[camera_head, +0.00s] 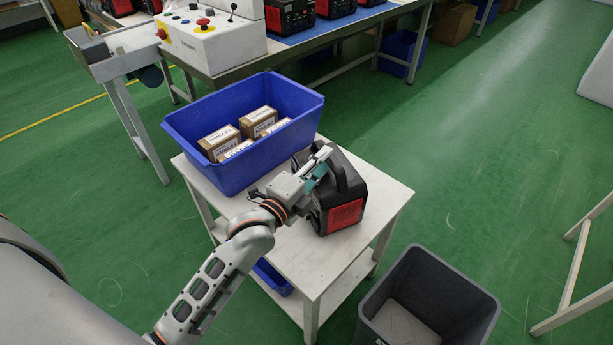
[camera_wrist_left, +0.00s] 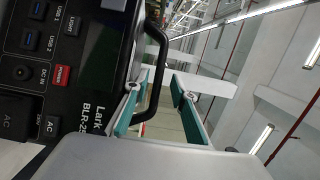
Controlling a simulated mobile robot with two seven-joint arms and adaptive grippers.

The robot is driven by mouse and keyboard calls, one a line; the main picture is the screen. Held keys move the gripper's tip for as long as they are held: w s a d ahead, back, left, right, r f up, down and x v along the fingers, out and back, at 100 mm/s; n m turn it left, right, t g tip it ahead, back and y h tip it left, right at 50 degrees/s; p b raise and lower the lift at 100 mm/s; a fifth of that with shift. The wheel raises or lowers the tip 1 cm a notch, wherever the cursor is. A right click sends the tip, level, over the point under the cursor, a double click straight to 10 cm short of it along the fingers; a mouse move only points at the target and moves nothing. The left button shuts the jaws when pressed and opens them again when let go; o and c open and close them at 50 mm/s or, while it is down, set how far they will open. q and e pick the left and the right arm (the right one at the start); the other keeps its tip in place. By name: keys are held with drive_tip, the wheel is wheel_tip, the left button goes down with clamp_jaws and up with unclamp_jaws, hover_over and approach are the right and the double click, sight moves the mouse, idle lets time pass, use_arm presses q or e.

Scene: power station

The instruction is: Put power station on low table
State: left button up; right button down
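The black and red power station (camera_head: 345,208) stands upright on the white low table (camera_head: 297,262), right of the blue crate. In the left wrist view its front panel (camera_wrist_left: 75,65) with ports and labels fills the left side, turned sideways. My left gripper (camera_head: 320,168) is at the top of the power station, by its black handle (camera_wrist_left: 160,65). In the left wrist view the two teal-padded fingers (camera_wrist_left: 160,102) are apart, with the handle between them and a gap showing. My right gripper is in neither view.
A blue crate (camera_head: 183,128) with several cardboard boxes takes up the table's back left. A grey bin (camera_head: 470,312) stands on the floor at front right. A workbench (camera_head: 345,32) with more power stations and a control box (camera_head: 215,42) is behind. The table's front is clear.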

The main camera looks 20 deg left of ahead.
use_arm(q)
drive_tip(key=s+a+p, duration=0.1)
drive_tip(key=s+a, duration=0.1)
drive_tip(key=s, duration=0.8)
drive_tip(key=shift+s, duration=0.3)
drive_tip(key=shift+r, duration=0.1)
